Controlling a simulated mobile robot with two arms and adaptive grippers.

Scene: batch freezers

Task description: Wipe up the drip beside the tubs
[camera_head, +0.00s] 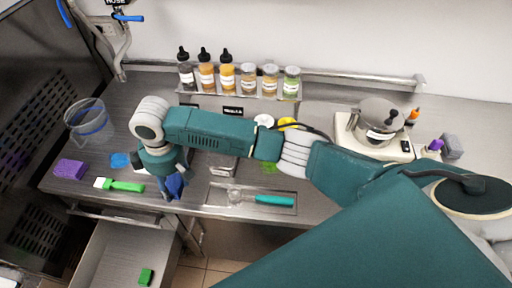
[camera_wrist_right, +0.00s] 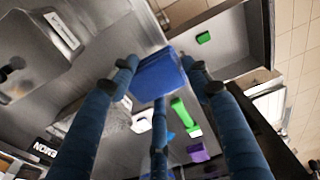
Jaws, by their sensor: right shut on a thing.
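My right gripper (camera_head: 172,190) reaches across the counter and points down near its front edge, left of the middle. It is shut on a blue sponge-like block (camera_head: 177,184), which also shows between the fingers in the right wrist view (camera_wrist_right: 157,75). My left gripper is not in view.
A purple sponge (camera_head: 70,169), a green-handled scraper (camera_head: 122,185) and a clear jug (camera_head: 90,122) stand left. An open drawer (camera_head: 105,250) holds a green sponge (camera_head: 146,276). A teal-handled tool (camera_head: 272,200) lies in front. Bottles (camera_head: 206,70) and a scale with a pot (camera_head: 376,122) stand behind.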

